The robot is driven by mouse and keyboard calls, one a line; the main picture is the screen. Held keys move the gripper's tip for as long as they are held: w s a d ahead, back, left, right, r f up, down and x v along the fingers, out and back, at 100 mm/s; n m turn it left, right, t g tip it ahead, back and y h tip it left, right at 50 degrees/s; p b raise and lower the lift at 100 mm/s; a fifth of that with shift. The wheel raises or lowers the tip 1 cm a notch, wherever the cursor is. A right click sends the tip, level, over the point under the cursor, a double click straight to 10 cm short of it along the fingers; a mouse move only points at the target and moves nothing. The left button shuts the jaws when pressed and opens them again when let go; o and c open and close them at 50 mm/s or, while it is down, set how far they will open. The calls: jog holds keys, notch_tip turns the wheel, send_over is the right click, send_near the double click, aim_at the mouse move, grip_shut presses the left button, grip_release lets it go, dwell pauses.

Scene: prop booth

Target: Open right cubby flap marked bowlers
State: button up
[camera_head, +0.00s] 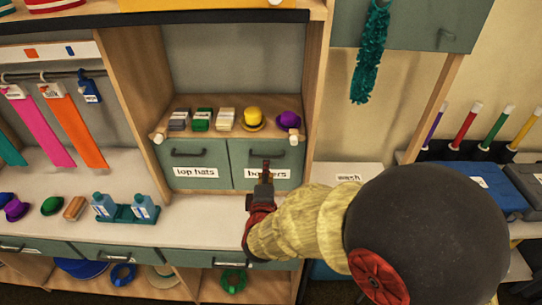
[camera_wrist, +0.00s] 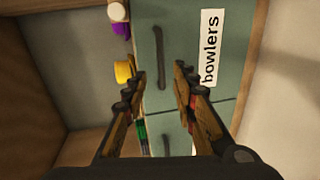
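The right cubby flap (camera_head: 240,160) is green-grey, with a dark bar handle (camera_head: 267,155) and a white "bowlers" label. My gripper (camera_head: 265,172) is in front of it and covers the middle of the label. In the wrist view the bowlers label (camera_wrist: 210,47) stands clear at the right. The flap's handle (camera_wrist: 158,58) shows in the gap between the fingertips of my open gripper (camera_wrist: 160,77). The fingers lie to either side of the handle's line; whether they touch the flap is not clear. The flap looks closed.
The left flap (camera_head: 200,161), labelled "top hats", sits beside it, closed. The shelf above holds stacked cards, a yellow hat (camera_head: 252,116) and a purple hat (camera_head: 288,120). A white counter (camera_head: 200,233) lies below, with a bottle tray (camera_head: 125,212) at left.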

jog(key=b+x, duration=0.2)
jog(key=x, duration=0.6)
jog(key=shift+c, duration=1.2)
jog(key=c, duration=0.4)
grip_shut()
